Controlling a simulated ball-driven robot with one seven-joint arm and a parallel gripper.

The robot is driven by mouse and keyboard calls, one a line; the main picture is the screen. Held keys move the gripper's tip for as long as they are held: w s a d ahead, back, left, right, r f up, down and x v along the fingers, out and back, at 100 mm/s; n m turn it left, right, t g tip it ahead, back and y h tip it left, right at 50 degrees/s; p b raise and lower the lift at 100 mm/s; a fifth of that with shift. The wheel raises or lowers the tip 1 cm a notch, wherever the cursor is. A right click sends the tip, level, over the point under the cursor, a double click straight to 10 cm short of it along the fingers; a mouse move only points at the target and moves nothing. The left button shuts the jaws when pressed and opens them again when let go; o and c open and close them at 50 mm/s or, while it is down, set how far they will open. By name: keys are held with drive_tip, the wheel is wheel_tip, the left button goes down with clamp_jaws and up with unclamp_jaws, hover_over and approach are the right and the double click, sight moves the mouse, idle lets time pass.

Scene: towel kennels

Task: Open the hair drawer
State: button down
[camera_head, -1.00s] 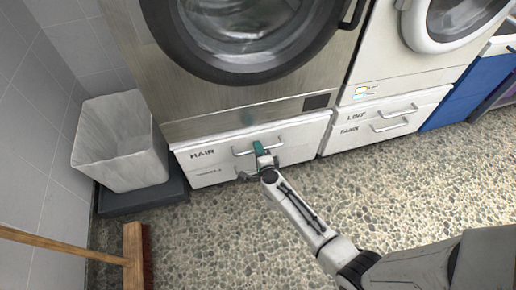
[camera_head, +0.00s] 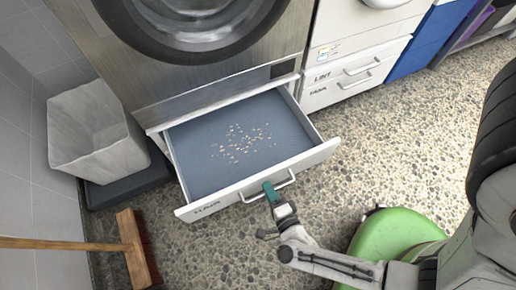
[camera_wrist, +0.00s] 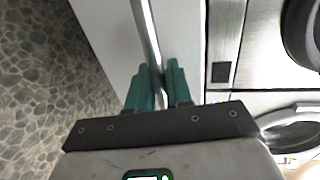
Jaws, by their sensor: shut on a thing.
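The hair drawer (camera_head: 188,130) under the large steel washer is pulled well out toward me. Small tan bits (camera_head: 241,142) are scattered on its blue-grey floor. Its white front carries a metal bar handle (camera_head: 284,188). My gripper (camera_head: 269,190), with green fingertips, is at that handle. In the wrist view, the green fingers (camera_wrist: 159,85) lie on both sides of the bar handle (camera_wrist: 148,35) and are shut on it. The drawer's label shows only at a steep slant and is hard to read.
A pale bin (camera_head: 92,135) stands on a dark base left of the drawer. A broom (camera_head: 135,245) lies at lower left. The lint drawer (camera_head: 343,74) is closed at right. The pebbled floor (camera_head: 400,140) is clear at right.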

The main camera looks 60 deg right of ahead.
drive_tip(key=f+v, duration=0.1)
drive_tip(key=v, duration=0.5)
drive_tip(key=shift+s+a, duration=0.15)
drive_tip(key=shift+s, duration=0.05)
drive_tip(key=shift+f, duration=0.1)
drive_tip(key=c, duration=1.2)
unclamp_jaws()
drive_tip(key=p+v, duration=0.1)
drive_tip(key=v, duration=0.9)
drive_tip(key=shift+s+a, duration=0.2)
drive_tip(key=shift+s, duration=0.15)
